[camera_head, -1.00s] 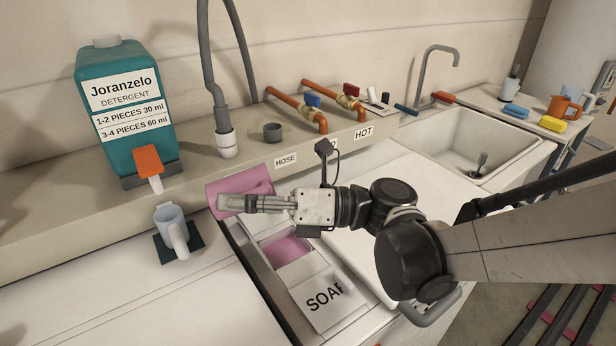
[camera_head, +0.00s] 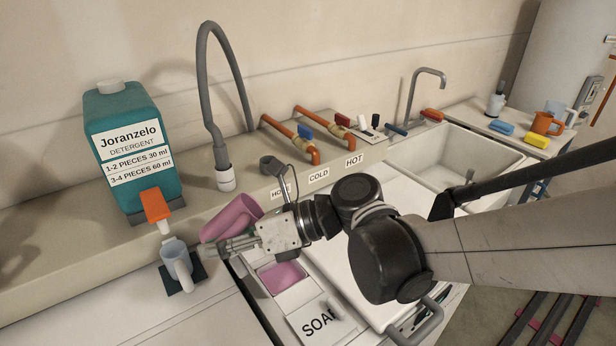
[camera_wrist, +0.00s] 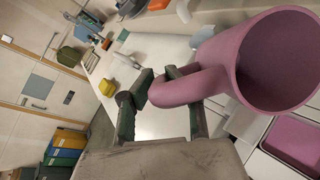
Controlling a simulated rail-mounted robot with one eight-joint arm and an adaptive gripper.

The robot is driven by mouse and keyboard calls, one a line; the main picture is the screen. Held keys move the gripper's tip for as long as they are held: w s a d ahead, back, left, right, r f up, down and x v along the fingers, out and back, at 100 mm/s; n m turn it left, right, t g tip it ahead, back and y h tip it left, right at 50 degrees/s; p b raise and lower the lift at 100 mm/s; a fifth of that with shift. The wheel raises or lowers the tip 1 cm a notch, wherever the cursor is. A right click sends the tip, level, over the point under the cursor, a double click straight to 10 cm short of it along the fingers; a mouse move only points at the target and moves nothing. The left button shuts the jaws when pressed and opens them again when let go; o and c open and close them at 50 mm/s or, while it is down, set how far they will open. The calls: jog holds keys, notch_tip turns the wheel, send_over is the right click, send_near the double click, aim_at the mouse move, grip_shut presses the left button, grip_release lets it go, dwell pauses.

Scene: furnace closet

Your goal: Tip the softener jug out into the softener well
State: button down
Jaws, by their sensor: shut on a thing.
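The pink softener jug (camera_head: 230,217) is held tilted above the back of the open drawer. My gripper (camera_head: 225,248) is shut on its handle. In the wrist view the jug (camera_wrist: 283,65) shows its open mouth and pink inside, with no liquid visible; the fingers (camera_wrist: 160,85) close around the handle. The pink softener well (camera_head: 283,278) lies in the drawer, in front of and below the jug, behind the SOAP compartment lid (camera_head: 318,320). The well (camera_wrist: 297,140) also shows at the lower right of the wrist view.
A teal detergent container (camera_head: 125,150) with an orange tap stands on the ledge at left. A pale blue cup (camera_head: 177,262) sits on a dark pad below it. A grey hose (camera_head: 222,165) rises behind the jug. A sink (camera_head: 465,165) is at right.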

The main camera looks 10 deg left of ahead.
jog(key=h+p, duration=0.2)
jog(key=t+h+p, duration=0.1)
jog(key=shift+s+a+r+n+p, duration=0.25)
jog(key=shift+a+n+p, duration=0.05)
jog(key=shift+a+p, duration=0.05)
jog(key=shift+s+a+f+n+t+h+p, duration=0.15)
jog(key=shift+s+a+f+t+h+p, duration=0.3)
jog(key=shift+h, duration=0.7)
jog(key=shift+s+a+f+n+t+h+p, duration=0.2)
jog(key=shift+a+f+t+h, duration=0.3)
jog(key=shift+a+f+h, duration=0.45)
jog(key=shift+s+a+f+n+t+h+p, duration=0.2)
jog(key=shift+a+f+t+h, duration=0.3)
jog(key=shift+h, duration=0.8)
jog(key=shift+r, duration=0.1)
